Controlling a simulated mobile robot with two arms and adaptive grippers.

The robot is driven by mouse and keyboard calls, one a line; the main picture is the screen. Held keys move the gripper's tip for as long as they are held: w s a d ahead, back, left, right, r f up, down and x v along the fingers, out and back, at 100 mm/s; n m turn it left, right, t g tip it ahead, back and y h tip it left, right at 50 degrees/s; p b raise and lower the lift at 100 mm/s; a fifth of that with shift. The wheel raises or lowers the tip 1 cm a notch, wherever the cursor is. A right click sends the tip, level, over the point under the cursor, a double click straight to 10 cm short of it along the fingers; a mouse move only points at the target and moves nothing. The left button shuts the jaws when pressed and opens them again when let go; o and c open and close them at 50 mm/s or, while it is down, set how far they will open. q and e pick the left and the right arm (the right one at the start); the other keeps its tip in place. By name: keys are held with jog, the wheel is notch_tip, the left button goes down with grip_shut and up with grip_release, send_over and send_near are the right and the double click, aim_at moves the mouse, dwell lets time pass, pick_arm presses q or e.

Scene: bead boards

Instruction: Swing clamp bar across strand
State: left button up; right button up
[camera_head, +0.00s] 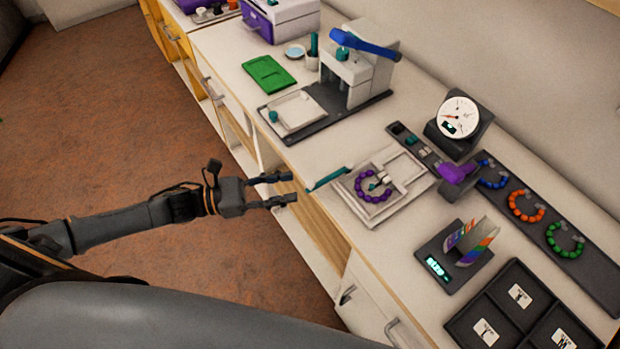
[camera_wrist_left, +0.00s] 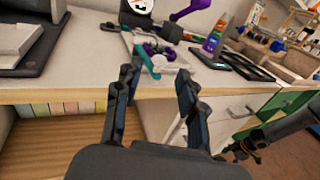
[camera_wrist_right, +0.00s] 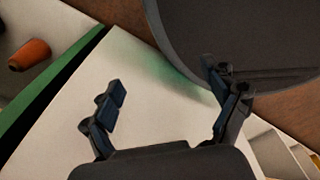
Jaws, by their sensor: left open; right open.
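A strand of purple beads (camera_head: 360,193) lies in a ring on a pale bead board (camera_head: 410,185) on the counter. The teal clamp bar (camera_head: 326,178) sticks out from the board's left side toward the counter's front edge, not across the beads. In the left wrist view the teal bar (camera_wrist_left: 146,60) shows between and beyond the fingertips, with purple beads behind it. My left gripper (camera_head: 293,187) is open and empty, just short of the bar and apart from it. My right gripper (camera_wrist_right: 163,78) is open and empty above a pale surface, out of the head view.
A press with a blue lever (camera_head: 365,42) stands farther back. A dial gauge (camera_head: 458,116), a dark rack of bead rings (camera_head: 590,262), a scale (camera_head: 440,268) and a black tray (camera_head: 490,298) stand to the right. The counter's front edge is close to my left gripper.

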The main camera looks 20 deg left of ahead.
aim_at(311, 182)
pick_arm(q)
jog(key=p+x, duration=0.1)
jog(key=x, duration=0.5)
jog(key=shift+d, duration=0.15)
jog(key=shift+c, duration=0.2)
grip_shut()
